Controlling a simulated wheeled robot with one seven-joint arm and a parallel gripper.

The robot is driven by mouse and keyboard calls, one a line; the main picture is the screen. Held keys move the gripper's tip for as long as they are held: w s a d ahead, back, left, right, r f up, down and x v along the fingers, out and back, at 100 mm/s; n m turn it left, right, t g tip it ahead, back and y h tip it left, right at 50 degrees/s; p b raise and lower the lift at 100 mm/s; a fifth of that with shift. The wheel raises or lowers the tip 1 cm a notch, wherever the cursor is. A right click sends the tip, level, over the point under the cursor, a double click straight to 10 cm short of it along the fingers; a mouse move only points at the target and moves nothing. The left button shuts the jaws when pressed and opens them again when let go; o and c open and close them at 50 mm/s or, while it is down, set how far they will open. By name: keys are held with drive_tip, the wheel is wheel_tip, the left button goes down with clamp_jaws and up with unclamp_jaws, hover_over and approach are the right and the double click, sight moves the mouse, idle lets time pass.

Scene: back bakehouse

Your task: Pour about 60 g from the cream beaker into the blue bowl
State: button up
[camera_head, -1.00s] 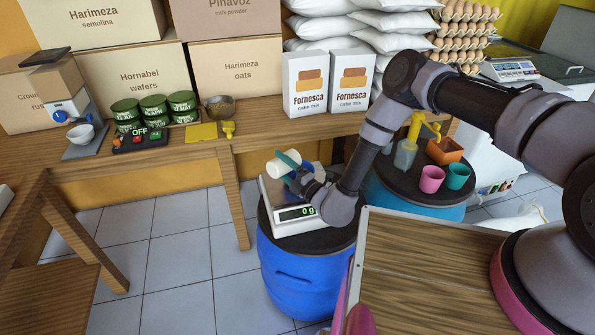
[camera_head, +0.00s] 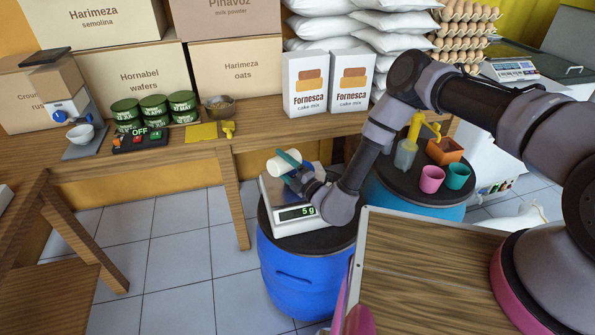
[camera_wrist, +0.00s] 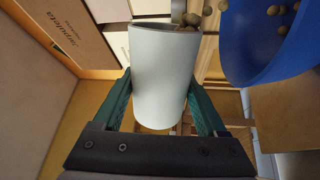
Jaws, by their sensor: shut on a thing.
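The cream beaker (camera_head: 284,164) is held tilted on its side above the scale in the head view. It fills the middle of the wrist view (camera_wrist: 160,75), with small brown round pieces (camera_wrist: 187,20) at its mouth. My gripper (camera_head: 292,173) is shut around it, its green fingers on either side in the wrist view (camera_wrist: 160,100). The blue bowl (camera_wrist: 262,62) shows at the upper right of the wrist view, close to the beaker's mouth, with several brown pieces in or over it. The scale (camera_head: 298,224) reads 5 g.
The scale stands on a dark-topped blue barrel (camera_head: 300,271). A second barrel at right carries a pump bottle (camera_head: 405,155), a pink cup (camera_head: 431,179), a teal cup (camera_head: 458,176) and an orange box (camera_head: 444,151). A long wooden table (camera_head: 190,145) with tins and boxes stands behind.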

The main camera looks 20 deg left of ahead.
drive_tip(key=shift+w+d+f+m, duration=0.1)
drive_tip(key=shift+w+f+m, duration=0.1)
drive_tip(key=shift+m, duration=0.4)
idle(2.0)
drive_tip(key=shift+r, duration=0.15)
